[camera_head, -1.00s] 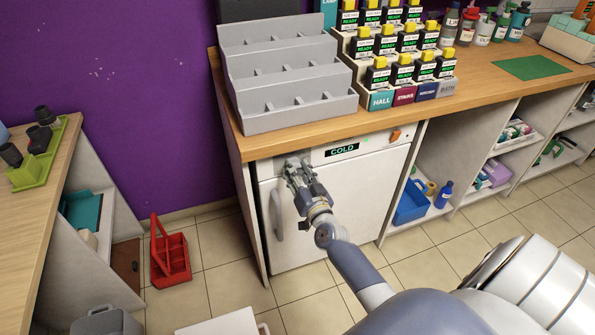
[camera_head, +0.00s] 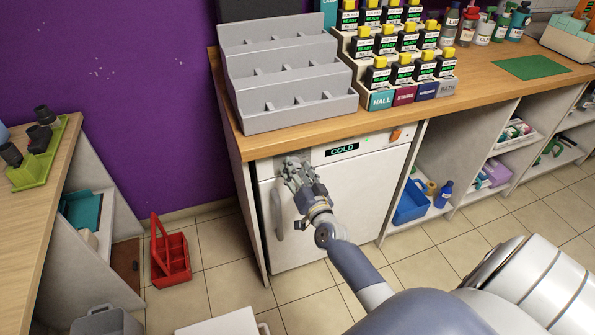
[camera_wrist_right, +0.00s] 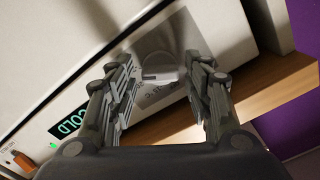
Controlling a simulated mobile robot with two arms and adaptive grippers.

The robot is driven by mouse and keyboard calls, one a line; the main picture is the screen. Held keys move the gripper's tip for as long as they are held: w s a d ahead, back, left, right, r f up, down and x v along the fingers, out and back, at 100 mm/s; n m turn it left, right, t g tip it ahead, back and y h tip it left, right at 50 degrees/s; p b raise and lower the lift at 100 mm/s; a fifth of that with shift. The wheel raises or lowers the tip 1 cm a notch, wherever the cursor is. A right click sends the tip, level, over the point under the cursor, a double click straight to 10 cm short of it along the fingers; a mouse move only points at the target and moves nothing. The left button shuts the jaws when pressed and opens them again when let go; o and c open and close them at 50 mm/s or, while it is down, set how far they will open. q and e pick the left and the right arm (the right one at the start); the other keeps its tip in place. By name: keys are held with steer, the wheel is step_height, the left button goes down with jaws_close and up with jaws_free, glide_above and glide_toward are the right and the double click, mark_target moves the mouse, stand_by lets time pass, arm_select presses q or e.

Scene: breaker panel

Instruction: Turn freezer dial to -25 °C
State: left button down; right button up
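The freezer (camera_head: 345,215) is a white cabinet under the wooden counter, with a green lit COLD display (camera_head: 342,149) on its top panel. My right gripper (camera_head: 296,168) is at the left part of that panel and hides the dial in the head view. In the right wrist view the grey round dial (camera_wrist_right: 160,74) with a pale bar lies between the fingertips of my right gripper (camera_wrist_right: 160,62). The fingers are spread on both sides of it, with a small gap visible. My left gripper is not in view.
An orange switch (camera_head: 395,134) is at the panel's right end. The freezer's handle (camera_head: 277,215) stands out below left of my gripper. The counter edge (camera_head: 330,135) overhangs the panel closely. A red caddy (camera_head: 170,255) stands on the floor at left.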

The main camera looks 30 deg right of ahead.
stand_by(0.3)
steer(key=v, duration=1.2)
steer(key=shift+a, duration=0.1)
